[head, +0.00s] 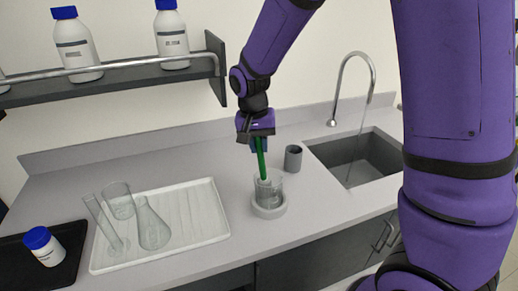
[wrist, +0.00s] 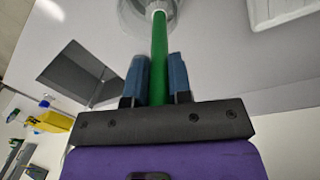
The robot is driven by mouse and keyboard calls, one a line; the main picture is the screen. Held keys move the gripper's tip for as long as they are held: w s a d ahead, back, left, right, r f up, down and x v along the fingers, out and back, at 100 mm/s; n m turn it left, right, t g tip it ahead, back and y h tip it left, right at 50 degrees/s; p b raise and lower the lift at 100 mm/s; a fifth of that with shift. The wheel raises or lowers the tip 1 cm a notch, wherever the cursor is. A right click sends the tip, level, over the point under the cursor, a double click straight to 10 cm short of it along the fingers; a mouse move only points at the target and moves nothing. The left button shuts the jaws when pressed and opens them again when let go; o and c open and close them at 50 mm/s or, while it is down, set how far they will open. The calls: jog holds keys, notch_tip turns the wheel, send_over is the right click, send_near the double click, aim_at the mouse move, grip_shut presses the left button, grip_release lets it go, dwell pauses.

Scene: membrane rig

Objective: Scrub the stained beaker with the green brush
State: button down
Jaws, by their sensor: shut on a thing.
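My gripper (head: 257,143) is shut on the green brush (head: 261,160) and holds it nearly upright. The brush's lower end is inside the glass beaker (head: 269,188), which stands in a pale round holder (head: 268,208) on the counter. In the wrist view the green handle (wrist: 159,60) runs between the two blue fingers (wrist: 159,78), and its far end reaches into the beaker (wrist: 135,15). I cannot make out any stain on the glass, nor whether the bristles touch it.
A grey cup (head: 293,158) stands just right of the beaker, before the sink (head: 370,160) with its tap (head: 340,85). A white tray (head: 205,225) with glassware lies left. A black tray (head: 70,235) holds a bottle (head: 43,246). A shelf (head: 110,88) with bottles hangs above.

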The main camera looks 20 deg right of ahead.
jog(key=shift+r, duration=1)
jog(key=shift+f, duration=2.05)
